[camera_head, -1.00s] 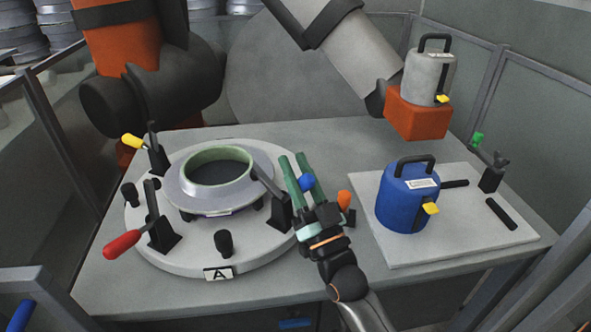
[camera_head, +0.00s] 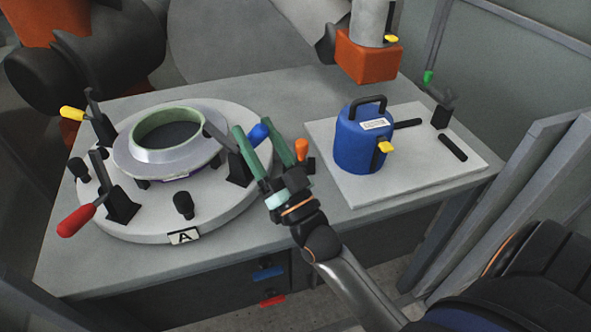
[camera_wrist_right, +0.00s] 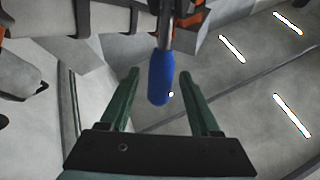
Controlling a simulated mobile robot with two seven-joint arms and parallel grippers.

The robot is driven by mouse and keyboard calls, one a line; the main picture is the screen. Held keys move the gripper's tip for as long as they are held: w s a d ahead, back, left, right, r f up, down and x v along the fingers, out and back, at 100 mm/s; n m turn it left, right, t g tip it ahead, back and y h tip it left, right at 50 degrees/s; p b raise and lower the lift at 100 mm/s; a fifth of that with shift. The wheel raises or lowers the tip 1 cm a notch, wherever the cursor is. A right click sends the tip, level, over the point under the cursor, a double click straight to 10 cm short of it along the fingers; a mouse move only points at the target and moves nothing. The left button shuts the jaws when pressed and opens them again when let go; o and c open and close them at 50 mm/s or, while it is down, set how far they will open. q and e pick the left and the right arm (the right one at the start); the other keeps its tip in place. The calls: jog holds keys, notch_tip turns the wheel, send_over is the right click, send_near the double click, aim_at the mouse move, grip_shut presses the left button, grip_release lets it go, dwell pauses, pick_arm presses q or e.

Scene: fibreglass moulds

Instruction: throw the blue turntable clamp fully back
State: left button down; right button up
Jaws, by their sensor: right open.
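The blue clamp handle (camera_head: 259,133) belongs to a black toggle clamp (camera_head: 238,169) at the right of the round turntable (camera_head: 225,207), which is labelled A. The clamp's bar reaches towards the grey mould ring (camera_head: 170,151), and the handle points up and to the right. My right gripper (camera_head: 257,135) is open, its green fingers at the blue handle. In the right wrist view the handle (camera_wrist_right: 161,78) appears between the open fingertips, with a gap on both sides. My left gripper is out of view.
A red-handled clamp (camera_head: 77,220) and a yellow-handled clamp (camera_head: 72,113) stand at the turntable's left with bars raised. An orange handle (camera_head: 301,149) is close beside my right gripper. A blue canister (camera_head: 355,145) stands on a white board (camera_head: 410,180) at the right.

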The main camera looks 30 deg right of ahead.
jog(key=s, duration=1.3)
jog(key=shift+s+d+f, duration=0.25)
jog(key=shift+f, duration=0.2)
